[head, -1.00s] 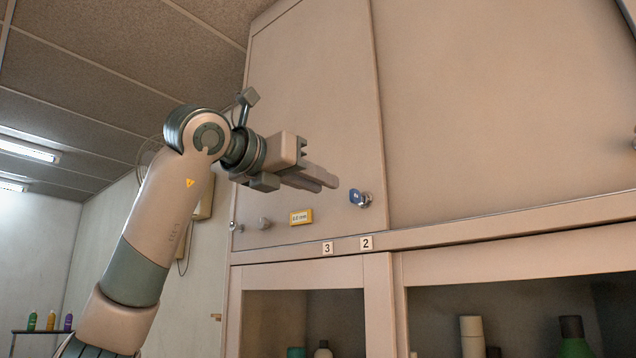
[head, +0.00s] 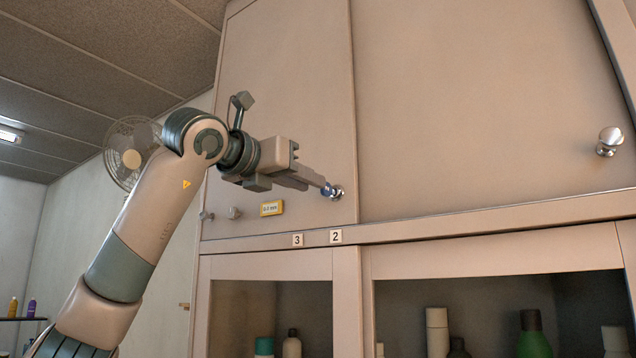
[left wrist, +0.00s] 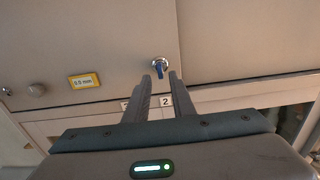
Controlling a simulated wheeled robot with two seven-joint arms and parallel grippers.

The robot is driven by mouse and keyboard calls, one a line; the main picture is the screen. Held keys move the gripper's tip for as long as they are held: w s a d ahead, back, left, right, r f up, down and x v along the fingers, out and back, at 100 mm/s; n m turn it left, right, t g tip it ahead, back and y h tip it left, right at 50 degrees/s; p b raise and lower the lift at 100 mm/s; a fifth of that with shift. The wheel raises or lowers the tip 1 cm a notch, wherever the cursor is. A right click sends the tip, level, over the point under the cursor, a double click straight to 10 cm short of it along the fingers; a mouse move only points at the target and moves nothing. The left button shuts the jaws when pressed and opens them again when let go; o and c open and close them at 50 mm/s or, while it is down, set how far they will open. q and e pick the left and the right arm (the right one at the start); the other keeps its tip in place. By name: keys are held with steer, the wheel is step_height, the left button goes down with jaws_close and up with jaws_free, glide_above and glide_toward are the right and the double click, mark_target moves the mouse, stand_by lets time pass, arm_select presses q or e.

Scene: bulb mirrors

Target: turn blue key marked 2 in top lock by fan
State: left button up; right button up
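The blue key (head: 326,190) sits in a round silver lock (head: 338,193) low on the narrow upper cabinet door. A plate marked 2 (head: 335,236) is on the rail below it. In the left wrist view the key (left wrist: 160,70) hangs below the lock (left wrist: 160,62), between the fingertips. My left gripper (head: 324,184) reaches the key from the left, its tips partly covering it. In the left wrist view its fingers (left wrist: 161,77) stand apart, with visible space beside the key. The fan (head: 127,150) is on the left behind my arm. My right gripper is out of view.
A yellow label (head: 271,208) and small knobs (head: 235,212) are left of the lock on the same door. A plate marked 3 (head: 297,240) is beside plate 2. A large silver knob (head: 608,141) juts out at right. Bottles (head: 437,332) stand behind the lower glass.

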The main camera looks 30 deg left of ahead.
mark_target(329, 190)
arm_select(q)
steer(key=w, duration=0.1)
steer(key=w+p, duration=0.1)
steer(key=w, duration=0.1)
steer(key=shift+w+d, duration=0.25)
steer(key=shift+w, duration=0.1)
steer(key=shift+w, duration=0.3)
jaws_close()
